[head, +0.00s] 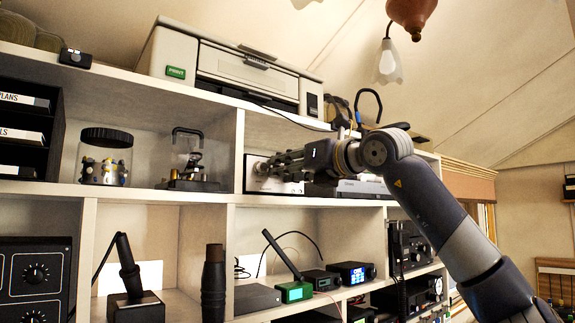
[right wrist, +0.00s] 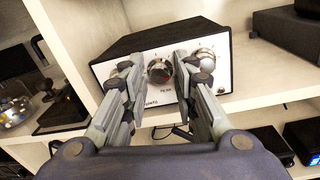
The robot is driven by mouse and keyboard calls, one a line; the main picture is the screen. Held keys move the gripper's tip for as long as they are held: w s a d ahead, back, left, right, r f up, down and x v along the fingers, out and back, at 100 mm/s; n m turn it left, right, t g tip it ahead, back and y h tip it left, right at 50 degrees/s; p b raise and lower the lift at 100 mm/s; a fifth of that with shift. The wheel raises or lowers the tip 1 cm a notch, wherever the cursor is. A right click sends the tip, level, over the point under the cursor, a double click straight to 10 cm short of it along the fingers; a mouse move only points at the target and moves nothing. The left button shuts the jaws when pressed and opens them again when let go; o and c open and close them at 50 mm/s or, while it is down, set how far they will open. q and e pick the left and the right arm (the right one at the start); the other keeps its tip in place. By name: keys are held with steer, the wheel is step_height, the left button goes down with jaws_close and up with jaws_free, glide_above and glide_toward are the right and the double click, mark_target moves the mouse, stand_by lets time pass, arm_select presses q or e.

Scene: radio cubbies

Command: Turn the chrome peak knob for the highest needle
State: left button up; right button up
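A dark box with a white front panel (right wrist: 218,75) stands in a shelf compartment; its panel also shows in the head view (head: 262,184), partly behind my gripper. A chrome knob (right wrist: 159,70) sits mid-panel, with small lettering below it that I cannot read surely. A second chrome knob (right wrist: 205,56) is to its right, partly covered by a finger. My right gripper (right wrist: 159,66), also in the head view (head: 268,167), is open, with one finger on each side of the middle knob. Gaps show beside the knob; contact is not clear. No meter needle is visible. My left gripper is out of view.
The shelf board (head: 320,201) runs just below the gripper, and an upright divider (head: 238,150) is close on its left. A glass jar (head: 104,158) and a telegraph key (head: 188,165) stand further left. A printer (head: 230,65) is above.

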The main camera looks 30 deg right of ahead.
jaws_close()
steer(key=shift+n, duration=1.2)
jaws_free()
steer(key=s+d, duration=0.1)
steer(key=s, duration=1.1)
steer(key=shift+d, duration=0.25)
